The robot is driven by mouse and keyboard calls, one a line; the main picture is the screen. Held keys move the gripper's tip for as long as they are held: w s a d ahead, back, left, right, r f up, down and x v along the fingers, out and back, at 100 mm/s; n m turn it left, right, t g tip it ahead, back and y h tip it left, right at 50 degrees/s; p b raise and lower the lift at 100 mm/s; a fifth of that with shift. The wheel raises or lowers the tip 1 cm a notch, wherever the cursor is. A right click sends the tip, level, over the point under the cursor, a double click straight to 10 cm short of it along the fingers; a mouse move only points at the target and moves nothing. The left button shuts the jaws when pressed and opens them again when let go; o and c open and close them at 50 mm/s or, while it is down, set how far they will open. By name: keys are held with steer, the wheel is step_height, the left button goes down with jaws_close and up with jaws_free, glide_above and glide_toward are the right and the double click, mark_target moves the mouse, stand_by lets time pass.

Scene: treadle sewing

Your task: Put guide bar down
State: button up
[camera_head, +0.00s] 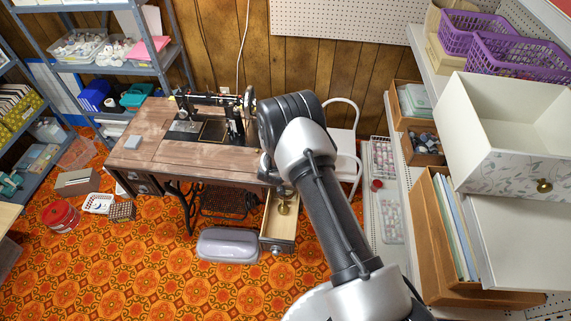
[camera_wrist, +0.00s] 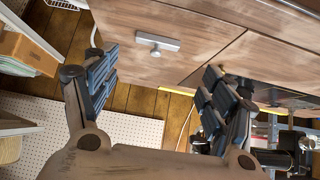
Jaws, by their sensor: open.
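The guide bar (camera_wrist: 160,41), a small grey bar with a round knob on a short stem, rests on the brown wooden top of the sewing table (camera_wrist: 215,50) in the wrist view. My gripper (camera_wrist: 158,67) is open, with its dark padded fingers spread wide to either side below the bar in the picture. Nothing is between the fingers, and the bar looks apart from them. In the head view my arm hides the guide bar and most of the gripper at the table's right end. The black sewing machine (camera_head: 215,118) stands on the table.
An open drawer (camera_head: 279,222) with a brass object inside juts out below the table's right end. A grey lidded case (camera_head: 228,246) lies on the floor near it. Shelves with boxes (camera_head: 425,190) stand at right.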

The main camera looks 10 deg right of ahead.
steer(key=x, duration=0.2)
steer(key=b+x, duration=0.1)
steer(key=x, duration=0.2)
steer(key=shift+d+f+b, duration=0.3)
steer(key=shift+d+b, duration=0.05)
steer(key=shift+d, duration=0.05)
steer(key=shift+w+f, duration=0.1)
steer(key=shift+w, duration=0.1)
steer(key=shift+c, duration=0.2)
steer(key=c, duration=1.1)
